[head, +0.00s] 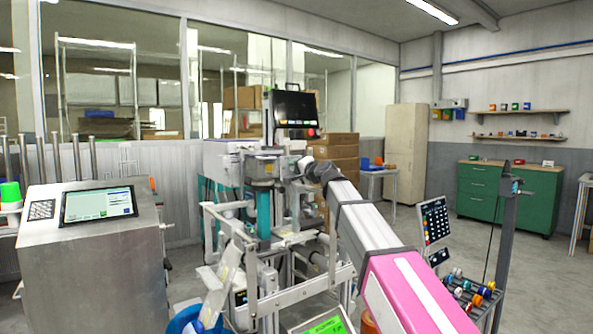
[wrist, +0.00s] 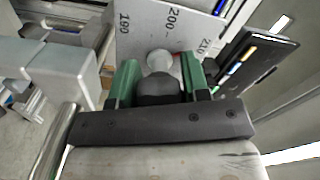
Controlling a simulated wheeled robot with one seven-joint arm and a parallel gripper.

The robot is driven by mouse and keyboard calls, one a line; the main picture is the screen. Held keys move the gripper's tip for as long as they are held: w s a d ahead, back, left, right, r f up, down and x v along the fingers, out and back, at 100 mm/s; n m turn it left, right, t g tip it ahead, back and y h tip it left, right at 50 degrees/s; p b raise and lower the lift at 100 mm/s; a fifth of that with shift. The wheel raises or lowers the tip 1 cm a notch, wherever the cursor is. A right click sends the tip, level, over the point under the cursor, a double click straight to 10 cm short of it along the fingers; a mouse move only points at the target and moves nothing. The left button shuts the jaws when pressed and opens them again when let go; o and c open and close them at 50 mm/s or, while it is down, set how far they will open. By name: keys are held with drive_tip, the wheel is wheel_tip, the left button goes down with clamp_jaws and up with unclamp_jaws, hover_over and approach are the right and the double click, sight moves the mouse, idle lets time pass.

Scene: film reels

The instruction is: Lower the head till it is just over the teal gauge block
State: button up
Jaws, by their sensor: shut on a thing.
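The labelling machine's head (head: 262,168) stands in the middle of the head view. A teal upright piece (head: 263,225) shows below it; I cannot tell whether this is the gauge block, nor the exact gap to the head. My gripper (head: 308,166) is at the right side of the machine's head, small in this view. In the wrist view my gripper (wrist: 160,75) has its green fingers on both sides of a grey rounded knob (wrist: 159,60) and is shut on it. Behind the knob is a pale scale plate (wrist: 140,35) marked 190, 200 and 210.
A steel cabinet with a screen (head: 97,204) stands at the left. Stacked cartons (head: 335,155) are behind the machine. A rack of small coloured reels (head: 470,290) and a keypad panel (head: 433,220) are at the right. Floor is free before the green drawers (head: 505,193).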

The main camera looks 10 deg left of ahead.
drive_tip(key=shift+m, duration=0.5)
drive_tip(key=o, duration=0.9)
drive_tip(key=shift+d, duration=0.1)
drive_tip(key=v, duration=1)
drive_tip(key=shift+s+d, duration=0.2)
drive_tip(key=shift+s, duration=0.1)
